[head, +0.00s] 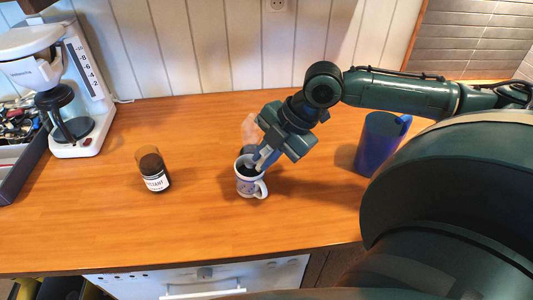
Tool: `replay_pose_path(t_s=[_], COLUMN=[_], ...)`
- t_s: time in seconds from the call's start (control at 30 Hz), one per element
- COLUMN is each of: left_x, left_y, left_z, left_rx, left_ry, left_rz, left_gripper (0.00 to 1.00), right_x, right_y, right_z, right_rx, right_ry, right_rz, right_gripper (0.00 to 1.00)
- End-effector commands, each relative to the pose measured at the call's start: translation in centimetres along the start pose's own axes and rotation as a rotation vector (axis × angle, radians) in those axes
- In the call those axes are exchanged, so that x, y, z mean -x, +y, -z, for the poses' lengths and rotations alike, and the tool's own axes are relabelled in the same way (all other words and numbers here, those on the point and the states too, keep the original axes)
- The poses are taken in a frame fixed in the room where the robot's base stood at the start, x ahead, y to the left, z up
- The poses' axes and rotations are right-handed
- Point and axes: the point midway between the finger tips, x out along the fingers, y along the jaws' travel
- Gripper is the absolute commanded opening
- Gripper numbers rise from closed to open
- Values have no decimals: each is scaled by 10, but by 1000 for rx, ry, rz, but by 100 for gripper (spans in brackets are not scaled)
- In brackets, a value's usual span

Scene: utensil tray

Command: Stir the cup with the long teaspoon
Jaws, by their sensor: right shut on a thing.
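A white cup (249,187) with a dark pattern and dark contents stands upright on the wooden counter, its handle toward the lower right. My right gripper (260,158) reaches down from the upper right, with its fingertips at the cup's mouth. It is shut on a thin thing, apparently the long teaspoon, which is mostly hidden by the fingers and the cup. I cannot tell how deep the spoon sits. My left gripper is not in view.
A dark jar (153,171) stands left of the cup. A blue pitcher (376,145) stands to the right. A coffee maker (84,122) and a grey utensil tray (32,160) are at the left. A pale brown object (249,128) shows behind the gripper. Front counter is clear.

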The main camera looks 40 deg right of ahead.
Motion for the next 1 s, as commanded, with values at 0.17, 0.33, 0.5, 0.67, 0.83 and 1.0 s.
replay_pose_path(t_s=[0.17,0.33,0.5,0.67,0.83,1.0], left_x=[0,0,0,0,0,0], left_y=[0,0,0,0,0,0], left_z=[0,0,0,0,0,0], left_rx=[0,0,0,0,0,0], left_ry=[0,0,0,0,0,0], left_rz=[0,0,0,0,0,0], left_gripper=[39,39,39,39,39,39], right_x=[8,20,33,44,57,69], right_y=[0,0,0,0,0,0], right_z=[2,8,14,19,24,30], right_rx=[2,3,2,2,3,2], right_ry=[-3,-3,-3,-4,-4,-4], right_rz=[-1,1,-1,0,-1,0], right_gripper=[0,0,0,0,0,0])
